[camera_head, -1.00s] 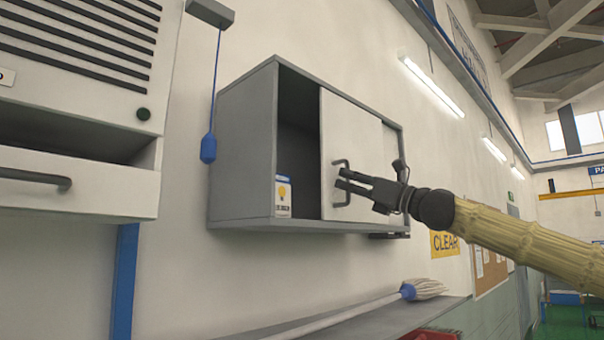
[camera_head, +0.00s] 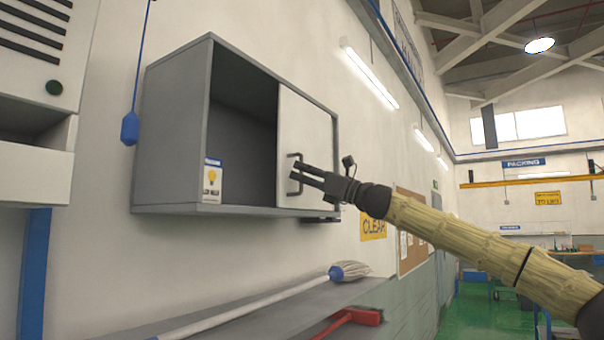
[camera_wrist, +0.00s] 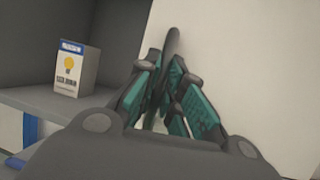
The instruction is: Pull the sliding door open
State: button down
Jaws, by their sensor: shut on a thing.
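The white sliding door (camera_head: 308,140) covers the right part of a grey wall cabinet (camera_head: 170,130). The left part of the cabinet is open. A dark bar handle (camera_head: 294,176) stands on the door near its left edge. My gripper (camera_head: 306,174) reaches it from the right and is shut on the handle. In the wrist view the teal-padded fingers (camera_wrist: 165,98) close around the handle (camera_wrist: 172,48), with the white door (camera_wrist: 250,70) behind. The fingers hide the handle's lower part.
A small box with a light bulb picture (camera_head: 212,181) stands inside the cabinet's open left part; it also shows in the wrist view (camera_wrist: 76,70). Below, a shelf (camera_head: 340,296) bears a mop (camera_head: 345,271) and a red brush (camera_head: 360,316). A blue pull (camera_head: 130,128) hangs left of the cabinet.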

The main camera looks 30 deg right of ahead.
jog(key=c, duration=1.5)
grip_release()
jog(key=shift+w+f, duration=0.15)
jog(key=shift+w, duration=0.05)
jog(key=shift+s, duration=0.2)
jog(key=v, duration=1.1)
jog(key=shift+s+d+f, duration=0.15)
jog(key=shift+d, duration=0.2)
